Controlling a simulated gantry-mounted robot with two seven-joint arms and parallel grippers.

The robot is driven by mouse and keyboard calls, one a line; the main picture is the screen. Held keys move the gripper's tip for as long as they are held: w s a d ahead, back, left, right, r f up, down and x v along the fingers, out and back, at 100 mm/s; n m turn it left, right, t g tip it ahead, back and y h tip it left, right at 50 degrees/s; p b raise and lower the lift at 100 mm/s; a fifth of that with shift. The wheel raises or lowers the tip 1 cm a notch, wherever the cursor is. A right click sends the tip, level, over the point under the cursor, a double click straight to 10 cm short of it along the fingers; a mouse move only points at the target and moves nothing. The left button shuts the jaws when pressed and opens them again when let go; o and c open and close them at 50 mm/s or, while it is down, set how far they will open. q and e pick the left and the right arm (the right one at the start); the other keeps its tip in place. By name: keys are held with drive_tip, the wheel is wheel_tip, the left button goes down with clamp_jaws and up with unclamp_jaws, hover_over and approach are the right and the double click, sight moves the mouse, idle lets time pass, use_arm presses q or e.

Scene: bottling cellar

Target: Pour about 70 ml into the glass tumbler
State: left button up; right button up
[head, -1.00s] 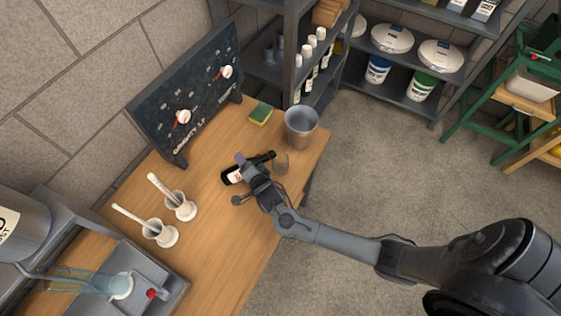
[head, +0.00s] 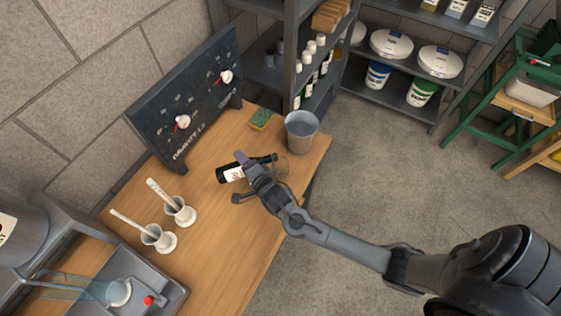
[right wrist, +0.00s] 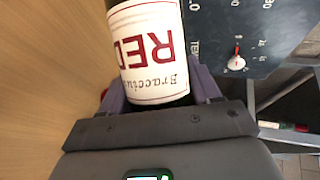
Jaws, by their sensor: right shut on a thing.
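A dark wine bottle (head: 234,174) with a white label lies tilted far over, close to level, above the wooden bench. My right gripper (head: 248,174) is shut around its body. Its neck points right, to the glass tumbler (head: 284,168), a clear, faint shape. The neck end is at or over the tumbler's rim; I cannot tell whether they touch. Any liquid flow or level is too small to tell. In the right wrist view the bottle's label (right wrist: 148,50), reading RED, sits between the fingers of the right gripper (right wrist: 160,95). My left gripper is not in view.
A metal bucket (head: 301,132) stands close behind the tumbler, with a sponge (head: 262,119) left of it. Two white holders with rods (head: 180,210) stand at the bench's front left. A dark board (head: 185,100) stands at the back. A sink (head: 150,285) is at lower left.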

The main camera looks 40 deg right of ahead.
drive_tip(key=shift+r, duration=0.15)
idle(0.5)
drive_tip(key=shift+m+t+b, duration=0.3)
drive_tip(key=shift+m+b, duration=0.2)
idle(0.4)
drive_tip(key=shift+w+a, duration=0.2)
drive_tip(key=shift+a, duration=0.15)
idle(0.4)
idle(0.5)
drive_tip(key=shift+r+m+y, duration=0.2)
drive_tip(key=shift+m+y, duration=0.1)
idle(0.4)
drive_tip(key=shift+r, duration=0.15)
idle(0.8)
